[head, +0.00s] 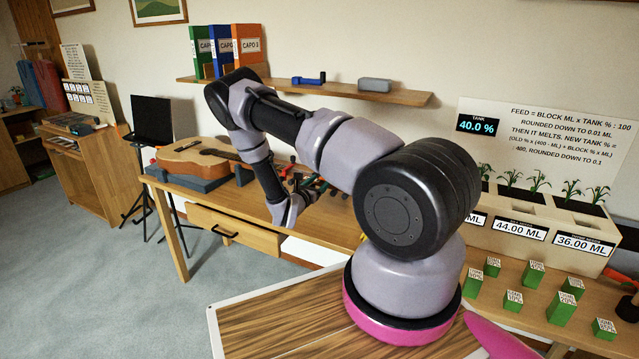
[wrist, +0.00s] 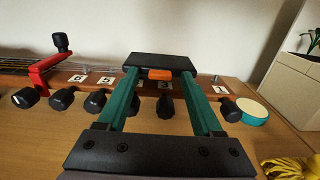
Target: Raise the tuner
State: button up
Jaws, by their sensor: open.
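In the wrist view a black bar with an orange block (wrist: 160,74), which looks like the tuner, sits at the guitar headstock among the pegs. My gripper (wrist: 158,80) is open, its two teal fingers reaching to either side of this bar; I cannot tell if they touch it. Black peg knobs (wrist: 62,100) line the headstock edge, with number labels (wrist: 78,78) above. In the head view the guitar (head: 197,163) lies on the wooden bench, and my gripper (head: 309,190) is at its headstock end. The tuner is too small to make out there.
A red capo-like clamp (wrist: 42,72) stands on the neck at left. A round teal-rimmed disc (wrist: 252,111) and a yellow cord (wrist: 290,167) lie at right. A shelf (head: 300,88) with binders hangs above. Green blocks (head: 561,309) and a planter (head: 540,225) stand right.

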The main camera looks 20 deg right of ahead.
grip_shut()
dwell(1.4)
